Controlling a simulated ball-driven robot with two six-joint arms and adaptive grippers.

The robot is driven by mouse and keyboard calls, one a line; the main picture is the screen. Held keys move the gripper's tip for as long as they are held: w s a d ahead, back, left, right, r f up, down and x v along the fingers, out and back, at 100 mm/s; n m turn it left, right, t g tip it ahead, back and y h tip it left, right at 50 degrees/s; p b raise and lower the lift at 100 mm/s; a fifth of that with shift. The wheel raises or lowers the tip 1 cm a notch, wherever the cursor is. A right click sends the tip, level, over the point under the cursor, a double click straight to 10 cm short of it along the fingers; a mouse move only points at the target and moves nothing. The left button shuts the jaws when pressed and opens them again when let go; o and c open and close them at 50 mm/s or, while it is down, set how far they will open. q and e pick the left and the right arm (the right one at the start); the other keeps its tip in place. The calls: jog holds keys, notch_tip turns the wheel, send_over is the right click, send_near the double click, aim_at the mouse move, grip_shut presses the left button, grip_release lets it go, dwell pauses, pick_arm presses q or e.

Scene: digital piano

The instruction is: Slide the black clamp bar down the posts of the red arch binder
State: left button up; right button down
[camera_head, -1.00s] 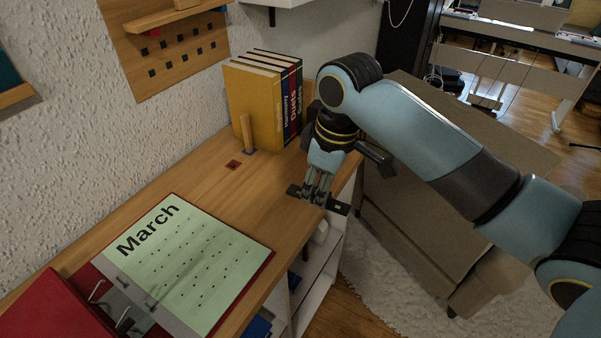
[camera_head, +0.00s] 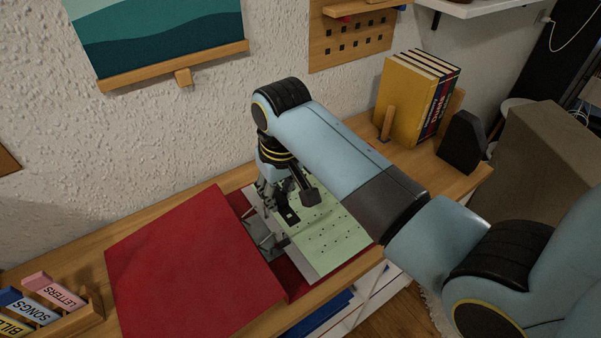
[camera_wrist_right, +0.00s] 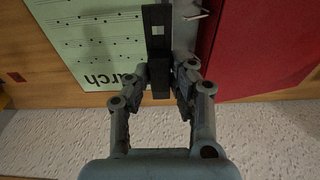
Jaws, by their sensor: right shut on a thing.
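The red arch binder (camera_head: 190,262) lies open on the wooden desk, its red cover to the left and the green March sheet (camera_head: 333,236) to the right. Its metal posts (camera_head: 268,241) stand at the grey mechanism between them; one post also shows in the right wrist view (camera_wrist_right: 197,15). My right gripper (camera_head: 272,197) is shut on the black clamp bar (camera_head: 289,215), above the sheet's left edge close to the posts. In the wrist view the bar (camera_wrist_right: 157,45), with a square hole, lies between the fingers. Whether any post is in a hole cannot be told. My left gripper is out of view.
A wooden rack (camera_head: 70,310) with labelled cards stands at the left front. Books (camera_head: 415,98) and a black speaker-like block (camera_head: 462,142) stand at the desk's right end. The textured wall (camera_head: 180,140) runs close behind the binder.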

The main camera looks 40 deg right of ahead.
jog(key=shift+w+a+f, duration=0.15)
jog(key=shift+a+f, duration=0.05)
jog(key=shift+f, duration=0.55)
jog(key=shift+w+a+f, duration=0.15)
jog(key=shift+w+f, duration=0.05)
jog(key=shift+f, duration=0.6)
jog(key=shift+w+a+f, duration=0.15)
jog(key=shift+a+f, duration=0.05)
jog(key=shift+f, duration=0.55)
jog(key=shift+f+b, duration=0.3)
jog(key=shift+f, duration=0.9)
dwell(4.0)
jog(key=c, duration=1.1)
grip_release()
